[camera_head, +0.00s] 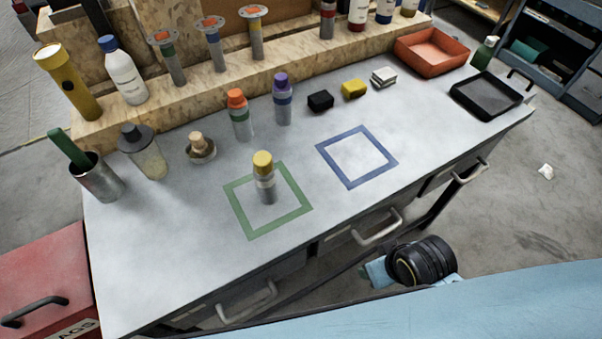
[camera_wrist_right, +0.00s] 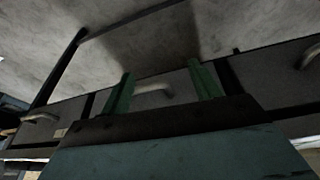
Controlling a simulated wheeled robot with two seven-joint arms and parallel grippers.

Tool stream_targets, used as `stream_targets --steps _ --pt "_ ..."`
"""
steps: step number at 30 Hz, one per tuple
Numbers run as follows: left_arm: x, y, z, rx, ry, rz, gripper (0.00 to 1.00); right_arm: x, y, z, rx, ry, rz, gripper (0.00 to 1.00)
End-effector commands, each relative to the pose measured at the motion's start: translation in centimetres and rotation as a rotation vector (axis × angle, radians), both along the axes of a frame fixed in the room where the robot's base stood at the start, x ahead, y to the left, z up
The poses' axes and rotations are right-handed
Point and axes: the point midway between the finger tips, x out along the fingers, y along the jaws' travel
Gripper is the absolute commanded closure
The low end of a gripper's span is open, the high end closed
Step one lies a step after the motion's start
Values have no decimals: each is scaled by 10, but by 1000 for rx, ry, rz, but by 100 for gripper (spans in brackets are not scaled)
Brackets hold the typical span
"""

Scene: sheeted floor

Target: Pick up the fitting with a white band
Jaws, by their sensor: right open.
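The fitting with a white band (camera_head: 265,184) stands upright inside the green square outline (camera_head: 238,226) on the grey worktop. It has a yellow cap, a pale band below it and a grey body. My right gripper (camera_wrist_right: 161,80) shows in the right wrist view with two green fingers apart and nothing between them. That view shows drawer fronts and handles beyond the fingers, and no fitting. In the head view only part of my right arm shows, low in front of the bench, well apart from the fitting. My left gripper is not in view.
An orange-capped fitting (camera_head: 239,115) and a purple-capped fitting (camera_head: 282,100) stand behind. The blue square outline (camera_head: 346,181) is empty. A cup (camera_head: 97,178), a jar (camera_head: 147,154) and a black tray (camera_head: 492,94) also stand on the worktop. Drawer handles (camera_head: 378,229) jut from the front.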

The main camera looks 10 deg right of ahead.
Motion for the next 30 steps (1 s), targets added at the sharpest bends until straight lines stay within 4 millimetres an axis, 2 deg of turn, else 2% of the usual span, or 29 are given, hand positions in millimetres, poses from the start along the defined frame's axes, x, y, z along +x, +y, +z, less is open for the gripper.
stream_targets --steps 1,2,3,4,9,15,18,22,26,30 --pt "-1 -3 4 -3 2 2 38 6 3 23 9 -33 16 37" --pt "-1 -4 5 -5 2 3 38 11 6 36 17 -61 33 37" --pt "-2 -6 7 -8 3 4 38 25 15 56 38 -125 80 37" --pt "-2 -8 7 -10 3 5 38 36 22 67 55 -172 119 37" --pt "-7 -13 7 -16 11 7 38 81 64 108 165 -394 321 37" --pt "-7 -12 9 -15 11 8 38 109 107 155 322 -610 556 37" --pt "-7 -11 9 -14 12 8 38 114 118 174 399 -678 641 37" --pt "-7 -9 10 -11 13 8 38 115 121 189 469 -724 694 37" --pt "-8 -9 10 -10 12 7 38 117 124 194 502 -741 707 37" --pt "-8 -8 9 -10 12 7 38 127 137 189 511 -746 705 37"
